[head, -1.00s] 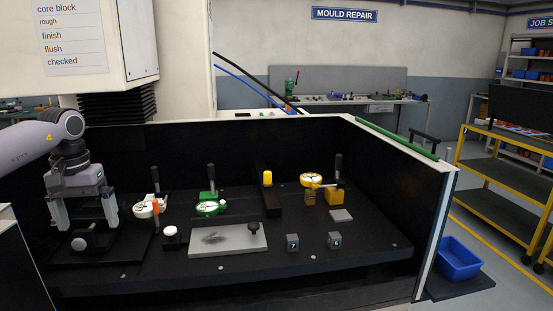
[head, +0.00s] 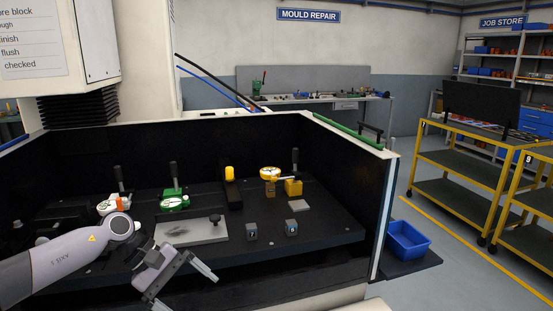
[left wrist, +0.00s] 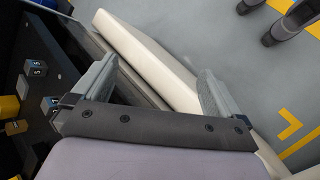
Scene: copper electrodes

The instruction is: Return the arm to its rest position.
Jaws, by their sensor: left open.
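My left arm comes in from the lower left of the head view. My left gripper (head: 184,288) is in front of the black-walled tank, near its front edge, with its fingers apart and nothing between them. In the left wrist view the open gripper (left wrist: 156,78) shows both fingers, with a pale edge and grey floor beyond. My right arm and gripper are not in view.
A blue bin (head: 408,240) and yellow trolleys (head: 465,165) stand to the right.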

